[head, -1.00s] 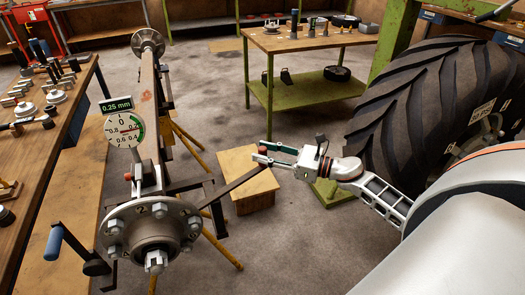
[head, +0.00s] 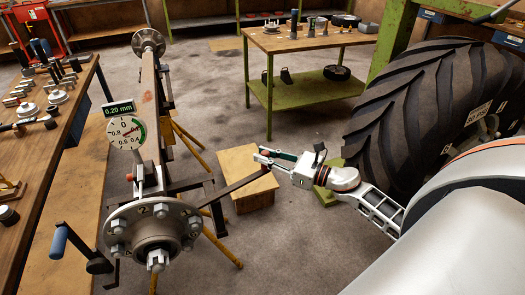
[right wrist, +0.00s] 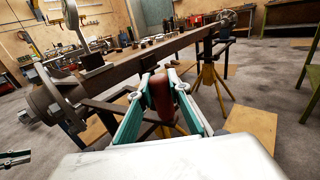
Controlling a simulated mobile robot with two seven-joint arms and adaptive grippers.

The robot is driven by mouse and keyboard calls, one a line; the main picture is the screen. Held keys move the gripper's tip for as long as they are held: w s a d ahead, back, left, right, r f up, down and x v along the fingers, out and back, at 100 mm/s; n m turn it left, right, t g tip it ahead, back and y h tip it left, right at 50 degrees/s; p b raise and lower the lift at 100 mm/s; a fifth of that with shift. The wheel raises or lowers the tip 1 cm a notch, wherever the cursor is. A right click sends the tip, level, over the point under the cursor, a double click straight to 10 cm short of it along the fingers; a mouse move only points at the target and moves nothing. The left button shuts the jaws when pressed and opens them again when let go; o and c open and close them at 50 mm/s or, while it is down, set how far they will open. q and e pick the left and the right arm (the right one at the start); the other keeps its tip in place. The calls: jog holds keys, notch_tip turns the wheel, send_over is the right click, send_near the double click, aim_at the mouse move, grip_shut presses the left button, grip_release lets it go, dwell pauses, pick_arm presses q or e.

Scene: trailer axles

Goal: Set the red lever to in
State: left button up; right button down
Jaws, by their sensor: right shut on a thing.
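A dark lever bar (head: 236,188) reaches from beside the wheel hub (head: 152,233) out to the right and ends in a red grip. The red grip (right wrist: 162,95) is upright in the right wrist view, between the teal-sided fingers. My right gripper (head: 274,157) is shut on this red grip, which it partly hides in the head view. A dial gauge (head: 127,132) above the hub reads 0.20 mm. My left gripper does not show in the head view; a dark two-pronged shape at the lower left of the right wrist view may be it.
A crank with a blue handle (head: 58,242) is at the hub's left. A wooden block (head: 240,162) lies on the floor beneath the lever. A workbench (head: 82,92) with parts stands left; a large tyre (head: 420,95) stands right. A green-framed table (head: 305,42) is behind.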

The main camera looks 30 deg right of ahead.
jog(key=s, duration=0.1)
jog(key=s+m+h, duration=0.1)
jog(key=s, duration=0.1)
jog(key=s+t+h, duration=0.1)
jog(key=s, duration=0.1)
jog(key=shift+s+a+m+p, duration=0.1)
jog(key=shift+a+m+p, duration=0.2)
jog(key=shift+a+p, duration=0.05)
jog(key=c, duration=1.8)
grip_release()
jog(key=shift+c, duration=0.2)
jog(key=v, duration=1.2)
